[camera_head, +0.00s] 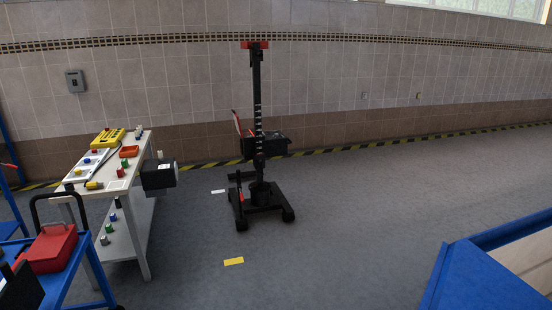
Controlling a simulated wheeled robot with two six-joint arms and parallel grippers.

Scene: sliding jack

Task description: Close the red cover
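A black sliding jack (257,100) stands upright on the floor in the middle distance, on a wheeled base (262,210). A black box (266,144) sits partway up its post. At the box's left side a thin red panel (237,123) stands up and leans left; it looks like the red cover, raised open. How it is hinged is too small to tell. A red piece (254,45) caps the post.
A white workbench (137,200) with small colored parts stands left, a black box (158,175) at its right edge. A blue cart (82,275) with a red case (48,249) is lower left. A blue-edged structure (480,280) fills the lower right. Floor before the jack is clear.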

